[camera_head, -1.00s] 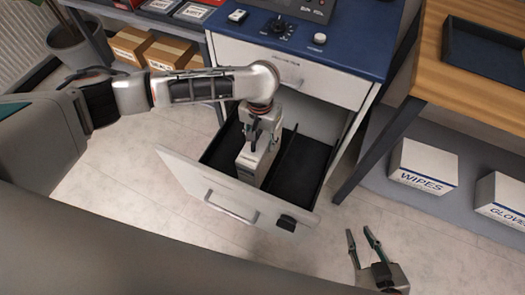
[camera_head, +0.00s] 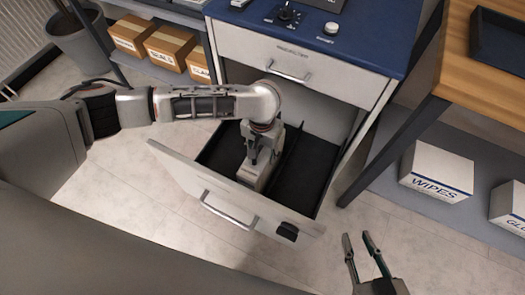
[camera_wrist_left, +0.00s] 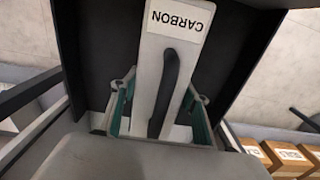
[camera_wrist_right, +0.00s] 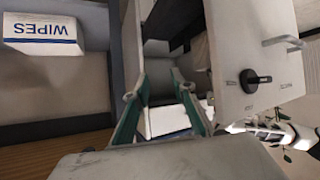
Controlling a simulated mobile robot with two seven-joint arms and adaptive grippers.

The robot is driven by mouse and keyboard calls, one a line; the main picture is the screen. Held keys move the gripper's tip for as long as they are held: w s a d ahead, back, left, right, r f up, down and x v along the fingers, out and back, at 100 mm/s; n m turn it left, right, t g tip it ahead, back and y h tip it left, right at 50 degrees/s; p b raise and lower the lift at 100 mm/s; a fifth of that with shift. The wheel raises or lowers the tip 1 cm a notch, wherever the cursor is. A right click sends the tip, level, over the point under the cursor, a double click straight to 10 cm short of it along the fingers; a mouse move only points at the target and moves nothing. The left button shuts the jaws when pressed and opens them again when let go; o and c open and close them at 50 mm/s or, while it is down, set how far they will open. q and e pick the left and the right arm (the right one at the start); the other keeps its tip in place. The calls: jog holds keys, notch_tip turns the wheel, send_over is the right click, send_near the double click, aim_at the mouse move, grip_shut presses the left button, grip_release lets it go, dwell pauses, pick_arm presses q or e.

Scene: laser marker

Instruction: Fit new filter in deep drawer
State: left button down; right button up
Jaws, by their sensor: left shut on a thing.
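The deep drawer (camera_head: 301,186) is pulled open below a shut upper drawer (camera_head: 290,66). A divider splits its dark inside into two compartments. A light grey filter (camera_head: 254,173) stands in the left compartment. In the left wrist view the filter (camera_wrist_left: 190,50) bears a "CARBON" label and a dark strap handle (camera_wrist_left: 166,85). My left gripper (camera_head: 256,153) reaches down into the drawer and is shut on the filter around its handle. The filter's base is hidden, so I cannot tell if it touches the drawer floor. My right gripper (camera_head: 362,240) is open and empty, right of the drawer front.
A blue worktop (camera_head: 370,45) lies above the drawers. A wooden table (camera_head: 465,85) with a dark tray stands at right, over a shelf with a WIPES box (camera_head: 437,172). Cardboard boxes (camera_head: 168,47) sit at back left. A black latch (camera_head: 287,232) is on the drawer front.

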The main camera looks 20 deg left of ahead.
aim_at(262, 147)
pick_arm(q)
jog(key=c, duration=1.1)
grip_release()
pick_arm(e)
jog(key=shift+s+f, duration=0.1)
jog(key=shift+f, duration=0.1)
jog(key=shift+f, duration=0.1)
